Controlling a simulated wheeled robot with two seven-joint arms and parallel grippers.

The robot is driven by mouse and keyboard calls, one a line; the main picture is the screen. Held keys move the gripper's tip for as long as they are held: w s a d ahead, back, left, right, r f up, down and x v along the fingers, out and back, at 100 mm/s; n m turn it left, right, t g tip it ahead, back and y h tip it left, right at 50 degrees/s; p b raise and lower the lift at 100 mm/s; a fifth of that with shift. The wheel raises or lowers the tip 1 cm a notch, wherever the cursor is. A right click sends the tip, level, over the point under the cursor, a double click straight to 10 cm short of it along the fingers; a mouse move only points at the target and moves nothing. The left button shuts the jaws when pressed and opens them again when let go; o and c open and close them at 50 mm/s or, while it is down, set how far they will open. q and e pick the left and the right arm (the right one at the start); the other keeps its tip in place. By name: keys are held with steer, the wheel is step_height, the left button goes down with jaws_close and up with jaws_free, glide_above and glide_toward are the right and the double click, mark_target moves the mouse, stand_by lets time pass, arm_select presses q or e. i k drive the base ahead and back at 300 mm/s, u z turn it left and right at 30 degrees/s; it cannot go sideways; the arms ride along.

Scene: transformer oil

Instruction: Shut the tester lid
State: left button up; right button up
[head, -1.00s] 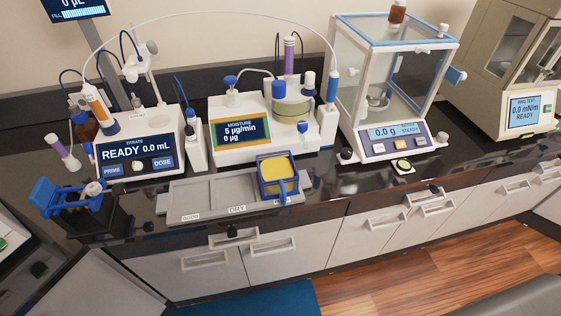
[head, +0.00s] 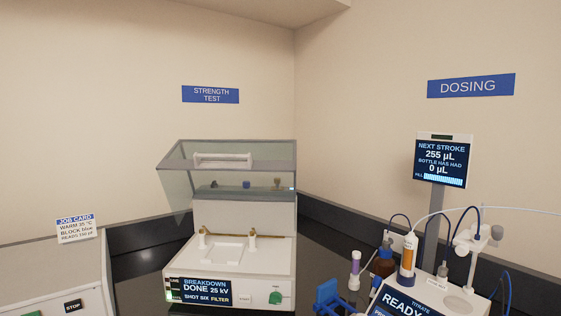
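The breakdown tester (head: 229,284) stands on the dark counter, left of centre in the head view. Its clear lid (head: 228,156) is raised and tilted up above the body, with a pale handle bar (head: 224,159) on it. Under the lid are a white bed and two brass-coloured electrodes on posts. The tester's screen (head: 205,289) reads "BREAKDOWN DONE 25 kV, SHOT SIX FILTER". A green knob (head: 275,297) sits at the right of its front panel. Neither of my grippers shows in this view.
The titrator (head: 420,300) with bottles and tubes stands at the right, below a dosing display (head: 443,161). A blue holder (head: 332,298) is between it and the tester. A job card (head: 76,228) and a device with a stop button (head: 73,306) are at the left.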

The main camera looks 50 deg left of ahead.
mark_target(198, 164)
steer(key=u, duration=1.95)
steer(key=k, duration=0.8)
steer(key=z, duration=0.55)
steer(key=i, duration=1.35)
steer(key=z, duration=0.25)
